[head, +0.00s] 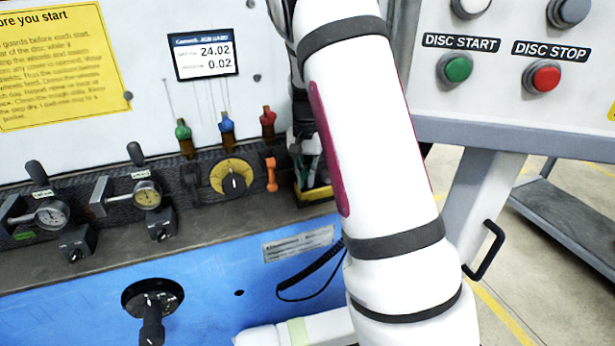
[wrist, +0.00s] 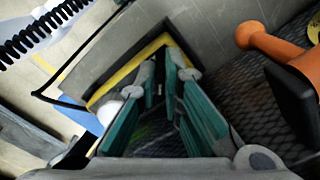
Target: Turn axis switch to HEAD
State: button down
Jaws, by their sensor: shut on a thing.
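My gripper (head: 308,165) points down at a yellow-edged plate (head: 314,195) on the machine's ledge, right of the orange lever. In the wrist view its green-padded fingers (wrist: 166,80) close in on a small dark part over this plate, whose yellow border (wrist: 128,72) shows beyond the fingertips. The held part looks like the axis switch, but the fingers hide most of it. I cannot read any HEAD mark or tell which way the switch points.
The orange lever (head: 271,174) stands close to the left of my gripper; it also shows in the wrist view (wrist: 275,45). A yellow dial (head: 233,178) with a black knob is farther left. The button panel (head: 500,110) is at the right.

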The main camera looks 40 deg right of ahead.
aim_at(306, 180)
jog(key=shift+w+m, duration=0.1)
jog(key=shift+m, duration=0.7)
jog(key=c, duration=1.7)
grip_release()
notch_tip(306, 180, up, 12)
